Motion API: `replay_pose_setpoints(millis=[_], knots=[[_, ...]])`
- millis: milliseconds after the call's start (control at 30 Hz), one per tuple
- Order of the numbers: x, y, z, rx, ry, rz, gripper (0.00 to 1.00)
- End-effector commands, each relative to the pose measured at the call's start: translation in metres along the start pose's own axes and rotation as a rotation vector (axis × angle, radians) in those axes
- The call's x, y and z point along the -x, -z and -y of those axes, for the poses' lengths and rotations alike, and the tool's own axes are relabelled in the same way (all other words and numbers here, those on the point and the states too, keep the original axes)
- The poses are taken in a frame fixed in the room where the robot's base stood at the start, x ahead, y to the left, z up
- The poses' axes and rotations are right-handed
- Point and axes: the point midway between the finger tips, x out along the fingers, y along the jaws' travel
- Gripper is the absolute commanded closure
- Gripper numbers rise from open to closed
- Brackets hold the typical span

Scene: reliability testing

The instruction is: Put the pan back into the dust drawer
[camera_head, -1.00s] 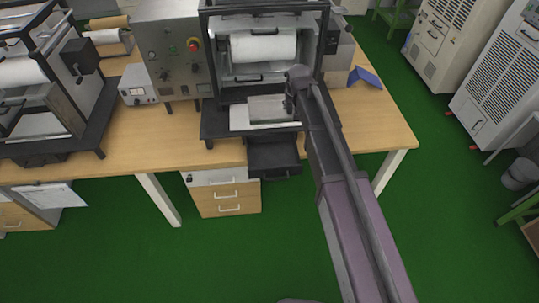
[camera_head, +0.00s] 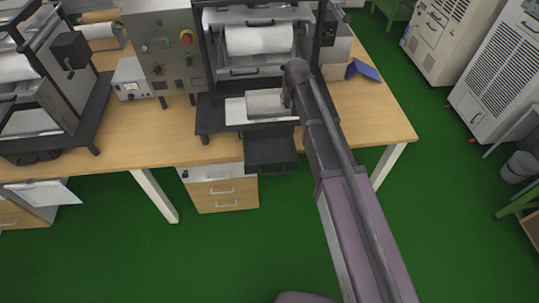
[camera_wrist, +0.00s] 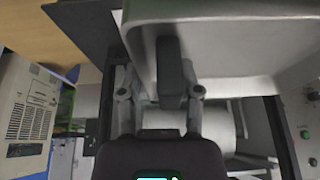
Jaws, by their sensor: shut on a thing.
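The pan (camera_head: 264,103) is a shallow light grey tray at the front of the middle machine, above its pale front plate in the head view. In the wrist view the pan (camera_wrist: 240,45) fills the upper right, seen very close. My gripper (camera_wrist: 160,92) is shut on the pan's dark handle (camera_wrist: 171,65); the arm hides part of the grip in the head view. The dust drawer (camera_head: 270,152) is a dark drawer standing out below the machine's base, below the pan in the picture. I cannot tell how high the pan is above the plate.
The machine's roller (camera_head: 259,40) and dark frame stand just behind the pan. A control box (camera_head: 170,58) is to the left, a blue object (camera_head: 363,70) to the right. A wooden drawer unit (camera_head: 222,192) stands below the table (camera_head: 125,140). Green floor lies in front.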

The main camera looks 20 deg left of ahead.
Motion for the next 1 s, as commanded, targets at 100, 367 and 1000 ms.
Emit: replay_pose_setpoints(millis=[100,367,1000], knots=[[-0.021,-0.008,0.0,0.0,-0.001,0.0,1.0],[-0.061,-0.025,0.0,0.001,-0.003,-0.001,1.0],[-0.152,-0.061,0.0,0.002,-0.01,-0.001,1.0]])
